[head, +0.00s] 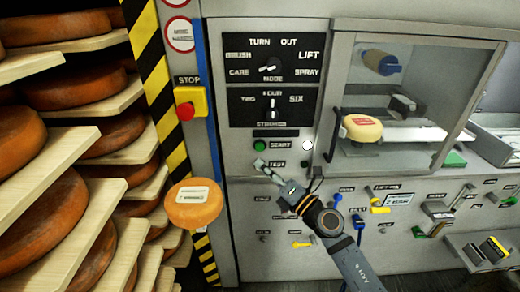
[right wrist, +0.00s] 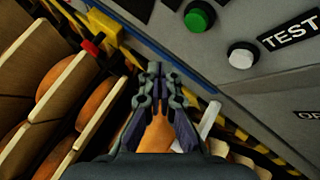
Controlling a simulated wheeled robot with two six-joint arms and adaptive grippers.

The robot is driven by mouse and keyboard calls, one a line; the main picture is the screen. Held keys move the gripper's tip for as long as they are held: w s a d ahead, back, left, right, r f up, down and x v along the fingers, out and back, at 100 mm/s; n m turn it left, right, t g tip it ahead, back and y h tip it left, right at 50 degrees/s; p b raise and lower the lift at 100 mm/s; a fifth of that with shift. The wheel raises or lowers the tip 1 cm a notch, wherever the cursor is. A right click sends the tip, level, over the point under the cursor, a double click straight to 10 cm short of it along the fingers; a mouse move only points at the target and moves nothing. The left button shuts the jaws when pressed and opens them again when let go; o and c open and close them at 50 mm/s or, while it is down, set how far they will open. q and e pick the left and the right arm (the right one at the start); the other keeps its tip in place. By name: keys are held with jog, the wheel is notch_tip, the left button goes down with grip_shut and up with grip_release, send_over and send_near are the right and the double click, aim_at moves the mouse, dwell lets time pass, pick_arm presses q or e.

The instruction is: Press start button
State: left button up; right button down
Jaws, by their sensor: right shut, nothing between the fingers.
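The green start button (head: 260,145) is on the grey machine panel, left of the START label (head: 280,145). In the right wrist view the green button (right wrist: 200,15) is at the top, with a white button (right wrist: 242,55) beside the TEST label. My right gripper (head: 262,166) is shut and empty, just below the green button in the head view. In the right wrist view its closed fingertips (right wrist: 155,68) are left of and below the green button, apart from it in the picture. I cannot tell the depth gap to the panel. My left gripper is out of view.
A red stop button (head: 186,111) on a yellow box is at the left edge of the panel. Shelves of cheese wheels (head: 80,92) fill the left. An orange cheese wheel (head: 194,203) is left of my gripper. A glazed chamber (head: 405,95) with a cheese is on the right.

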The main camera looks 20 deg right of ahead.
aim_at(260, 147)
jog(key=shift+w+d, duration=0.25)
jog(key=shift+w, duration=0.6)
jog(key=shift+w+d, duration=0.2)
jog(key=shift+w, duration=0.6)
jog(key=shift+w+d, duration=0.25)
jog(key=shift+w, duration=0.6)
jog(key=shift+w+d, duration=0.15)
jog(key=shift+w, duration=0.25)
